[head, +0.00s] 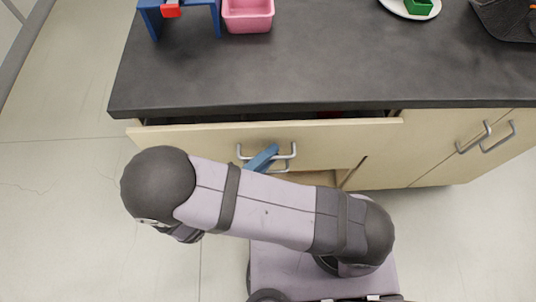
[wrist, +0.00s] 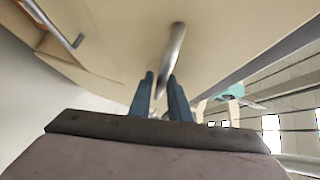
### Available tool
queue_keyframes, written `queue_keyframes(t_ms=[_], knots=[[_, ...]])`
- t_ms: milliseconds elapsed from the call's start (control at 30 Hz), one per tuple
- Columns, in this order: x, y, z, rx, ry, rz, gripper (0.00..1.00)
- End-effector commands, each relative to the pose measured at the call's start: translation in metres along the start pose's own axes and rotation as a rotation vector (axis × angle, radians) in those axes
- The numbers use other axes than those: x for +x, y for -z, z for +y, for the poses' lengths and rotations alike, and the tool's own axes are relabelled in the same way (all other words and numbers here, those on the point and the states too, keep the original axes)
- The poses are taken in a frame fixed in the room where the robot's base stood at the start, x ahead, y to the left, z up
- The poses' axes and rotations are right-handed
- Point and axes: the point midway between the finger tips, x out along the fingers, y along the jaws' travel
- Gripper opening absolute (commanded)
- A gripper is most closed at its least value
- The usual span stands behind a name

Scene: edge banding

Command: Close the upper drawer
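The upper drawer (head: 330,140) is partly pulled out, with a dark gap showing between its front and the countertop. Its grey bar handle (head: 285,157) is on the front panel. My gripper (head: 264,155) has blue fingers and is at this handle. In the wrist view, the handle bar (wrist: 174,45) runs between the two fingertips of my gripper (wrist: 161,80). The fingers look apart, with narrow gaps beside the bar. Whether a finger touches the bar is unclear. My arm hides part of the drawer front in the head view.
The dark countertop (head: 330,70) holds a pink bin (head: 247,15), a blue stand (head: 152,18) and a plate with a green container (head: 419,6). Cabinet doors with handles (head: 497,137) are at right. Open floor (head: 60,190) lies at left.

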Motion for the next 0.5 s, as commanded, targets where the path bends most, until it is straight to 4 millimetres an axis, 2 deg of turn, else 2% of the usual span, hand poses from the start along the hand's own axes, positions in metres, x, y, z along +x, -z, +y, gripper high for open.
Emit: queue_keyframes(t_ms=[133,200,500], knots=[[-0.0001,0.0000,0.0001,0.000,0.000,0.000,0.17],[-0.0002,-0.0001,0.0001,0.000,0.000,0.000,0.00],[0.0047,-0.0058,-0.0029,0.000,-0.001,0.001,0.00]])
